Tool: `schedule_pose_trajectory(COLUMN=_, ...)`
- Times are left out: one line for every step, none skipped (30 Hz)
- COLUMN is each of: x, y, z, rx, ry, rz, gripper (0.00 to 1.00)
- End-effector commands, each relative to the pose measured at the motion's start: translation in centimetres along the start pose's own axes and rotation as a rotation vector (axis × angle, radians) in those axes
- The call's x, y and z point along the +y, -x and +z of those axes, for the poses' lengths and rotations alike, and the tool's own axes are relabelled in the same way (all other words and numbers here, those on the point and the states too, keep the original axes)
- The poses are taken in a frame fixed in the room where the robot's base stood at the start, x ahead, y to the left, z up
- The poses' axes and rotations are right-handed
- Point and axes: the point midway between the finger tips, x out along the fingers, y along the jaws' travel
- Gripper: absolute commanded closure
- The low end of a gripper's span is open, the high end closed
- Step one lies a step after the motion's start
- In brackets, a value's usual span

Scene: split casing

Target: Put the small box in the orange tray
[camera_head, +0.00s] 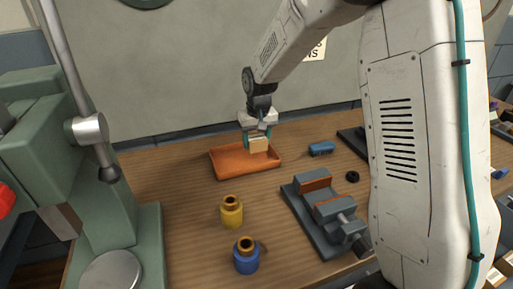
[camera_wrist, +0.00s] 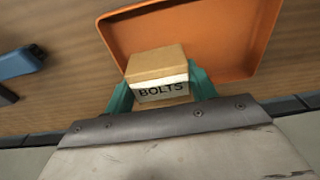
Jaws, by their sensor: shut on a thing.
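The small box (camera_wrist: 157,68) is tan cardboard with a white label reading "BOLTS". It also shows in the head view (camera_head: 258,145). My gripper (camera_head: 257,139) is shut on it, with a teal finger on each side in the wrist view (camera_wrist: 160,90). The orange tray (camera_head: 229,173) lies on the wooden bench near the back wall; it also shows in the wrist view (camera_wrist: 235,70). The box is over the tray in the head view and overlaps its near side in the wrist view. I cannot tell whether the box touches the tray floor.
A blue brush-like item (camera_head: 321,148) lies right of the tray. A grey vise (camera_head: 325,215) with orange jaws is at front right, near a black knob (camera_head: 353,175). Yellow (camera_head: 231,212) and blue (camera_head: 246,257) jars stand in front. A green machine (camera_head: 105,170) stands left.

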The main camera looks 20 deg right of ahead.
Motion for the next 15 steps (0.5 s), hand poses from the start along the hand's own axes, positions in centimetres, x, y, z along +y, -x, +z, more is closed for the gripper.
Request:
schedule_pose_trajectory(x=0.2, y=-0.3, z=-0.5, rx=-0.001, ry=-0.001, rz=0.0, gripper=0.78)
schedule_pose_trajectory(x=0.1, y=-0.8, z=-0.2, rx=-0.003, ry=-0.001, rz=0.0, gripper=0.78)
schedule_pose_trajectory(x=0.1, y=-1.5, z=-0.1, rx=-0.003, ry=-0.001, rz=0.0, gripper=0.78)
schedule_pose_trajectory(x=0.1, y=-2.0, z=0.0, rx=-0.004, ry=0.0, rz=0.0, gripper=0.78)
schedule_pose_trajectory(x=0.1, y=-2.5, z=0.1, rx=-0.004, ry=-0.001, rz=0.0, gripper=0.78)
schedule_pose_trajectory(x=0.1, y=-3.0, z=0.1, rx=-0.002, ry=-0.001, rz=0.0, gripper=0.78)
schedule_pose_trajectory(x=0.1, y=-3.3, z=0.1, rx=-0.001, ry=-0.001, rz=0.0, gripper=0.78)
schedule_pose_trajectory(x=0.1, y=-3.5, z=0.1, rx=-0.001, ry=-0.001, rz=0.0, gripper=0.78)
schedule_pose_trajectory(x=0.1, y=-3.6, z=0.1, rx=0.0, ry=-0.001, rz=0.0, gripper=0.78)
schedule_pose_trajectory(x=0.1, y=-3.6, z=0.1, rx=0.0, ry=-0.001, rz=0.0, gripper=0.78)
schedule_pose_trajectory(x=0.1, y=-3.6, z=0.1, rx=0.001, ry=-0.001, rz=0.0, gripper=0.78)
schedule_pose_trajectory(x=0.1, y=-3.5, z=0.1, rx=0.001, ry=-0.001, rz=0.0, gripper=0.78)
schedule_pose_trajectory(x=0.1, y=-3.5, z=0.1, rx=0.001, ry=-0.001, rz=0.0, gripper=0.78)
schedule_pose_trajectory(x=0.1, y=-3.5, z=0.1, rx=0.001, ry=-0.001, rz=0.0, gripper=0.78)
schedule_pose_trajectory(x=0.1, y=-3.6, z=0.1, rx=0.001, ry=-0.001, rz=0.0, gripper=0.78)
